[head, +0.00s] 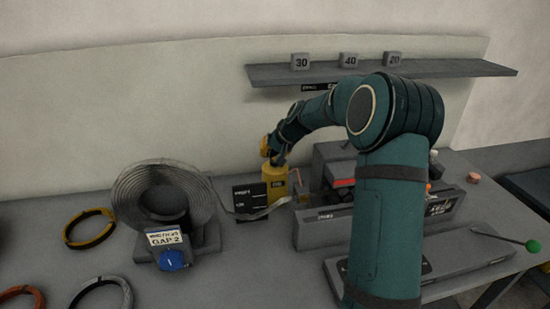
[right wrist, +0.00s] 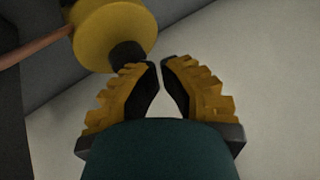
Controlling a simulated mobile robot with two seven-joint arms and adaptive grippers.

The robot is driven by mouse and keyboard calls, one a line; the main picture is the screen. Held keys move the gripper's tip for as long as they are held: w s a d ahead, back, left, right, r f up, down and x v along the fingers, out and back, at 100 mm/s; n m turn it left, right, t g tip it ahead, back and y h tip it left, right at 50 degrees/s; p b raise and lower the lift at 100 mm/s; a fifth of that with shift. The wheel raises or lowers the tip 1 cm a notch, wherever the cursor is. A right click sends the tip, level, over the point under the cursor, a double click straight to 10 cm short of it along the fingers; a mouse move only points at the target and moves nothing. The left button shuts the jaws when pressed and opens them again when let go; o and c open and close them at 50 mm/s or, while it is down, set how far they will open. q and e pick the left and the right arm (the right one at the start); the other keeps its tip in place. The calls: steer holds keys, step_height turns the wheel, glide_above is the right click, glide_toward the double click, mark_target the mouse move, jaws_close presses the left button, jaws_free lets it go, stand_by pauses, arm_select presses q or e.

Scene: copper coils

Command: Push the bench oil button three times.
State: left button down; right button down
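The bench oil button is on a yellow can (head: 275,185) with a dark label, standing at the back of the bench. The yellow can (right wrist: 108,30) also shows in the right wrist view, with its black button (right wrist: 128,56) on the near end. My right gripper (head: 268,150) is just above the can in the head view. In the wrist view its yellow, ridged fingers (right wrist: 160,64) are brought together with a thin gap and hold nothing. The left fingertip there appears close beside the button; I cannot tell whether they touch. My left gripper is out of view.
A grey coil stand (head: 203,232) with a blue knob and a dark box (head: 250,201) stand left of the can. A grey machine (head: 320,228) is on the right, partly behind my arm. Rings, including a yellow one (head: 90,228), lie at left. A shelf (head: 270,75) hangs above.

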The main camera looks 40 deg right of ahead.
steer(key=shift+r+p, duration=0.65)
steer(key=shift+r, duration=0.4)
step_height(320, 180, up, 5)
steer(key=p, duration=0.3)
steer(key=shift+p, duration=0.3)
stand_by(1.4)
